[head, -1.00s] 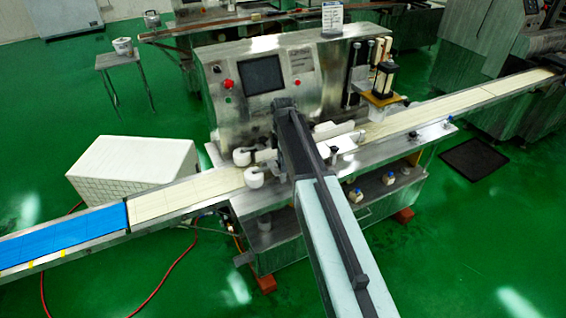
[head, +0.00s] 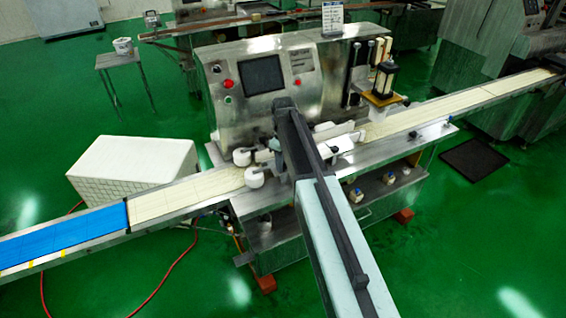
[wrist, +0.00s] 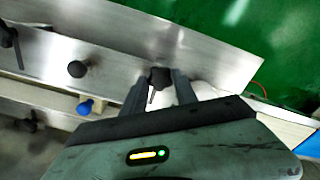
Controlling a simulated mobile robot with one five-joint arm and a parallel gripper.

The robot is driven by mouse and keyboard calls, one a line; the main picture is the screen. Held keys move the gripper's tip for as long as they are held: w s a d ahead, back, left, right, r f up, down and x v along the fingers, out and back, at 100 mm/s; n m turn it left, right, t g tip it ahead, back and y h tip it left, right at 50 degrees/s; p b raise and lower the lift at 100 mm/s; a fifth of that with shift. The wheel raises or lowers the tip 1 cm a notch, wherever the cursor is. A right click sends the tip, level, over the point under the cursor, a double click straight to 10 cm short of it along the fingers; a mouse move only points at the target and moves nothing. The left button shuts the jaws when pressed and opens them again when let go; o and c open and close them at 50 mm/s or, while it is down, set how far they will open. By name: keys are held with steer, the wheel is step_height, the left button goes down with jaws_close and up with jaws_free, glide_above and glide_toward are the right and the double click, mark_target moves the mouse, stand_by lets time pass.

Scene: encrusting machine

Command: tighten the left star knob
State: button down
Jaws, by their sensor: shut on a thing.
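In the wrist view a black star knob (wrist: 159,76) sits on the bright metal plate of the machine. My gripper (wrist: 160,84) has its two dark fingers on either side of this knob, shut on it. A thin dark stem shows below the knob, between the fingers. In the head view my arm reaches over the front of the machine (head: 240,118), and its far end hides the knob and the fingertips.
In the wrist view another black knob (wrist: 77,69) and a blue knob (wrist: 84,107) lie to the left. The head view shows white rollers (head: 254,176) left of my arm, a pale conveyor belt (head: 440,110) and a white crate (head: 132,165).

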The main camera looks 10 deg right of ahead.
steer(key=m, duration=0.5)
steer(key=shift+m, duration=0.3)
steer(key=m, duration=1.1)
steer(key=shift+m, duration=0.4)
steer(key=m, duration=0.6)
steer(key=c, duration=1)
jaws_free()
steer(key=shift+o, duration=0.2)
